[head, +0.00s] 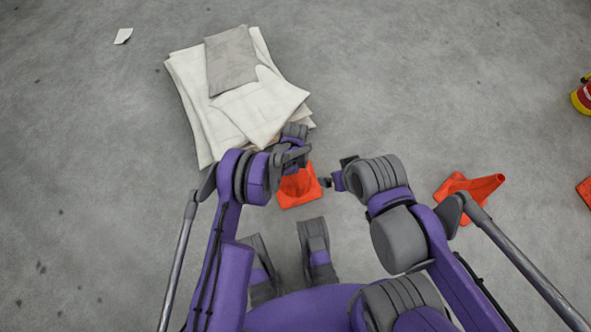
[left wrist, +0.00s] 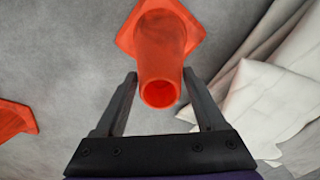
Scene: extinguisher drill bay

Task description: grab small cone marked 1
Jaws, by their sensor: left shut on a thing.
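An orange cone (head: 299,190) with a square base stands on the floor in front of me, partly covered by my left gripper in the head view. In the left wrist view the cone (left wrist: 160,55) lies between the two dark fingers, its open top towards the camera. My left gripper (head: 293,158) is shut on this cone. No number can be read on it. My right gripper (head: 333,178) is just right of the cone, apart from it, and its fingers are too small and turned away to judge.
Another orange cone (head: 470,195) lies tipped over at the right. An orange piece (head: 586,192) and a red and yellow object (head: 583,97) show at the right edge. Folded pale cloths (head: 240,95) lie beyond my left gripper. A white scrap (head: 123,36) lies far left.

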